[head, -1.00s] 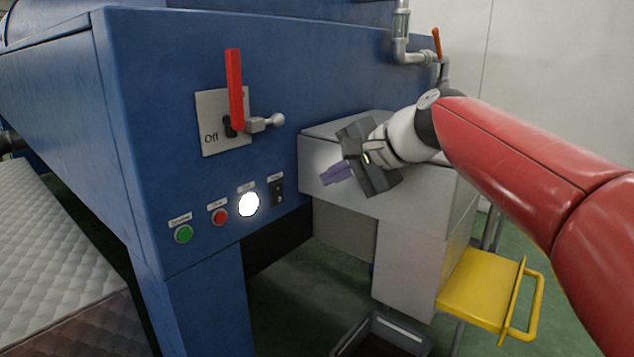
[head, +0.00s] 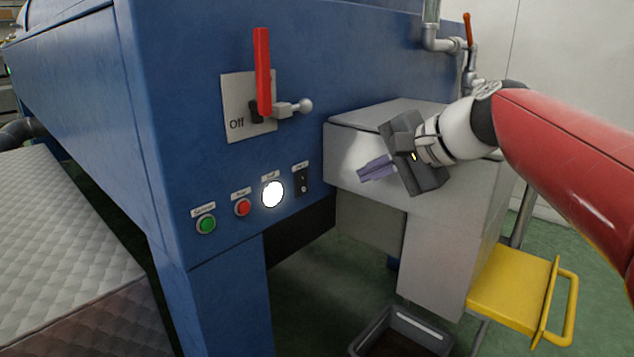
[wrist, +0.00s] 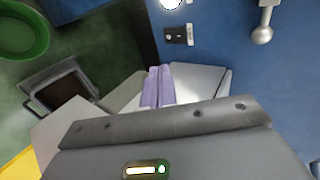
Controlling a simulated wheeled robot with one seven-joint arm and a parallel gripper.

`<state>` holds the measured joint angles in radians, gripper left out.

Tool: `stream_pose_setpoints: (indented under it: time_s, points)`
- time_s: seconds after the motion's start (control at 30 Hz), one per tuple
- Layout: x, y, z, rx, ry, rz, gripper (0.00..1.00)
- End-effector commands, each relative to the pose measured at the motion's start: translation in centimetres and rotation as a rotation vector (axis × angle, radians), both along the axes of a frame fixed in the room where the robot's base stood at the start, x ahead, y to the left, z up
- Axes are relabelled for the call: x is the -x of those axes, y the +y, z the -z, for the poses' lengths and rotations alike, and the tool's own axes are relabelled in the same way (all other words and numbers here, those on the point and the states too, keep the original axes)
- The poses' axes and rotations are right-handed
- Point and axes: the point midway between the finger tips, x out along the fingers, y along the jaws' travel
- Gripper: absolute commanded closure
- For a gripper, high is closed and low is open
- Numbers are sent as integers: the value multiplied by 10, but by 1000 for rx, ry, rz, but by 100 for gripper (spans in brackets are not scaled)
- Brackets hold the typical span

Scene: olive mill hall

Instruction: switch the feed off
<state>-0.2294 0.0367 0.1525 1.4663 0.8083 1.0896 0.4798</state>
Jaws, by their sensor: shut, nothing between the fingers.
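The blue machine front (head: 180,150) carries a row of small controls. From left to right these are a green button (head: 206,224), a red button (head: 242,207), a brightly lit white lamp (head: 273,194) and a small black switch (head: 302,181). Their labels are too small to read surely. Above them a red lever (head: 262,72) stands upright on a grey plate (head: 236,97) marked "Off". My gripper (head: 363,174) is shut and empty, right of the black switch and apart from it. The wrist view shows its purple fingers (wrist: 157,86), the black switch (wrist: 179,35) and the lever's ball-ended stub (wrist: 262,35).
A light grey housing (head: 350,140) juts from the machine behind my gripper. A yellow step or tray (head: 505,285) stands at right, and an open dark crate (head: 410,325) on the floor. A quilted pale surface (head: 60,240) lies at left. Pipes (head: 440,43) run at the back.

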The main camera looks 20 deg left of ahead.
Motion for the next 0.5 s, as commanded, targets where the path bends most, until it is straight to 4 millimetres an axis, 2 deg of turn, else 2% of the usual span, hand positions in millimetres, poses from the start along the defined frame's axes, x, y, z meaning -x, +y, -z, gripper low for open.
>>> stream_pose_setpoints:
  time_s: [0.17, 0.27, 0.5]
  points:
    - [-1, 5, 4, 1, 1, -2, 100]
    - [-4, 14, 11, 0, 2, -1, 100]
    - [-15, 54, 40, 1, 4, -4, 100]
